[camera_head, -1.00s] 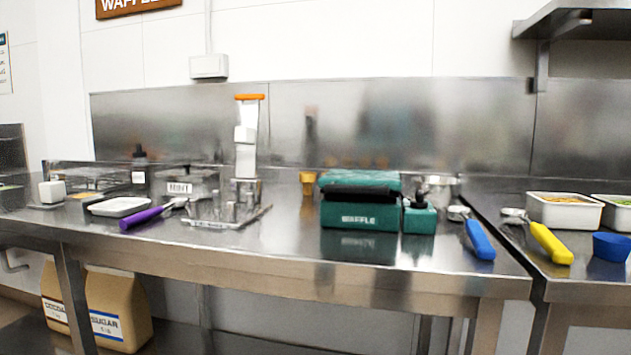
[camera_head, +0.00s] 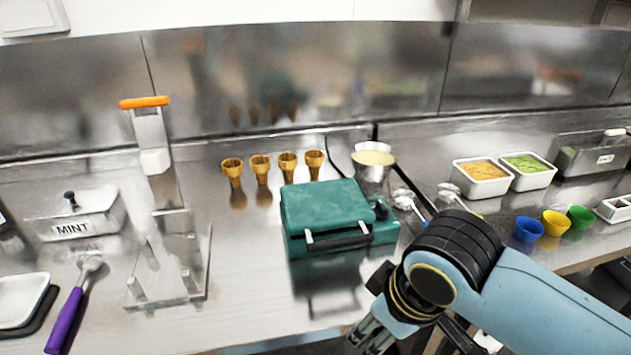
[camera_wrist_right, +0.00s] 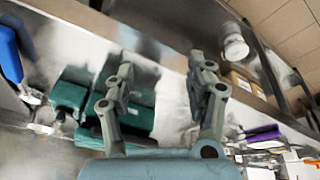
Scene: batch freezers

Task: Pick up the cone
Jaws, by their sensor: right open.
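Several brown waffle cones stand in a row at the back of the steel counter, left of and behind the teal waffle maker. In the head view they are the leftmost cone (camera_head: 232,168), a second cone (camera_head: 260,166), a third cone (camera_head: 288,163) and the rightmost cone (camera_head: 313,159). My right gripper (camera_head: 367,336) is low at the front edge of the counter, in front of the waffle maker and well apart from the cones. In the right wrist view my right gripper (camera_wrist_right: 160,76) has its fingers spread and empty; I cannot make out cones there. My left gripper is out of view.
The teal waffle maker (camera_head: 325,207) stands between my right gripper and the cones. A metal cup of batter (camera_head: 373,160) stands right of them. An orange-handled press (camera_head: 153,140) stands to the left.

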